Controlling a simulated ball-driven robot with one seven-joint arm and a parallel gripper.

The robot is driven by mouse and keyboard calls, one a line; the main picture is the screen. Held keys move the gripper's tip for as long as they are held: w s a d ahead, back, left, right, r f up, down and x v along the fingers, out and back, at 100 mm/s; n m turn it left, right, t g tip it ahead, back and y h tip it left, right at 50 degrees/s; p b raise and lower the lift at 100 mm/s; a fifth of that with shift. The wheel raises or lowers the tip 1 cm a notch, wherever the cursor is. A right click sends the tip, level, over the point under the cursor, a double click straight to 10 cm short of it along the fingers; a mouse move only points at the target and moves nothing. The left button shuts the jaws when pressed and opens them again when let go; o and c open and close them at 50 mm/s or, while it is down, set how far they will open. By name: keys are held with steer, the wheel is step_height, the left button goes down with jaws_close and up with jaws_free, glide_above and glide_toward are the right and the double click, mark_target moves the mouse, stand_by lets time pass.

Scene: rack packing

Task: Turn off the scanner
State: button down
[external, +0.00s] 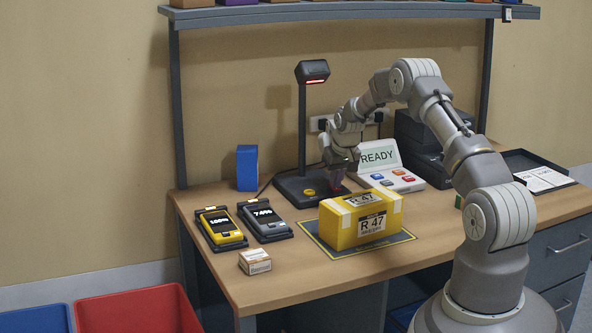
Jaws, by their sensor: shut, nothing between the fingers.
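The scanner (303,120) is a dark post on a flat base, with a head on top that shows a lit red strip (316,83). A round yellow button (309,192) sits on its base. My gripper (335,184) is shut and empty, pointing down over the right part of the scanner base, to the right of the yellow button. Whether its fingertips touch anything is too small to tell. A yellow box labelled R 47 (345,228) stands in front of the base on a dark mat (385,250).
A console with a READY screen (379,156) and coloured buttons stands right of my gripper. Two handheld devices (222,229) (264,222), a small carton (255,262) and a blue box (247,168) are on the left. A dark printer-like unit (425,150) stands at the back right.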

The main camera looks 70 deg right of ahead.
steer(key=shift+s+a+f, duration=0.1)
steer(key=shift+s+f, duration=0.05)
steer(key=shift+f, duration=0.05)
steer(key=p+v, duration=0.5)
steer(key=v, duration=0.5)
steer(key=shift+r, duration=0.2)
steer(key=shift+w+d+r+b, duration=0.15)
steer(key=shift+w+d+b, duration=0.2)
steer(key=shift+w+d, duration=0.35)
steer(key=shift+s, duration=0.15)
steer(key=b+x, duration=0.2)
steer(key=x, duration=0.8)
